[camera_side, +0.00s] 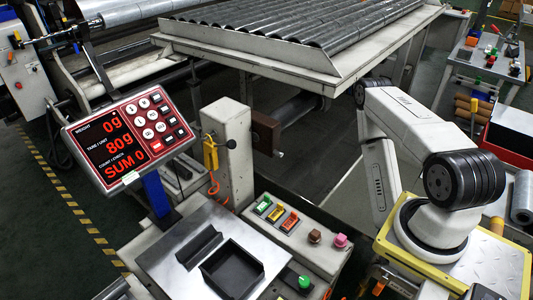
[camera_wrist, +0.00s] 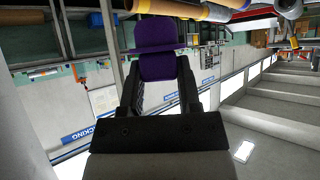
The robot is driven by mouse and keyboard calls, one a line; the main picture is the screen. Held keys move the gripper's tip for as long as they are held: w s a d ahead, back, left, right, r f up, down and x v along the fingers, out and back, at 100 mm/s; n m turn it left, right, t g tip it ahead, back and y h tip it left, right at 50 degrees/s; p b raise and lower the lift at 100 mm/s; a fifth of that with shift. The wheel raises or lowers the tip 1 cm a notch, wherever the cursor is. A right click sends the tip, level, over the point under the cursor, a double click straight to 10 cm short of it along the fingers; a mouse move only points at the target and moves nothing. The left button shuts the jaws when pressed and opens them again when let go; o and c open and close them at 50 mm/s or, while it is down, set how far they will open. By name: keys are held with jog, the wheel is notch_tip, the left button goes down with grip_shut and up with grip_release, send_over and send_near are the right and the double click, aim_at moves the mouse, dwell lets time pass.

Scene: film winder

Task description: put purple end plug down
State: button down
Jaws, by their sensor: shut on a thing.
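The purple end plug (camera_wrist: 157,66) shows in the wrist view, at the top centre between the fingertips. In the side view I cannot make out the plug or my jaws.
In the side view, a steel plate with a black open tray (camera_side: 231,270) stands at the front. A scale display (camera_side: 129,136) reads 0g. A button panel (camera_side: 291,224) is right of it. Brown rolls (camera_wrist: 182,10) cross the top of the wrist view.

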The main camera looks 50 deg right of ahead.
jog(key=shift+s+a+r, duration=0.2)
jog(key=shift+a, duration=0.1)
jog(key=shift+w, duration=0.15)
dwell(0.5)
jog(key=shift+w+d+f, duration=0.1)
jog(key=shift+w+d, duration=0.15)
jog(key=shift+w, duration=0.2)
jog(key=w+d+r+n+t+h, duration=0.15)
jog(key=w+n+t, duration=0.4)
jog(key=w, duration=0.95)
jog(key=w+d+r+n+t+h, duration=0.1)
jog(key=w+r+n+t, duration=0.35)
jog(key=w, duration=1.05)
jog(key=w+a+r+n+t+y, duration=0.9)
jog(key=w+a+r+n, duration=0.8)
jog(key=r, duration=0.3)
jog(key=shift+w+a+y, duration=0.25)
jog(key=shift+w+y, duration=0.05)
jog(key=shift+y, duration=0.45)
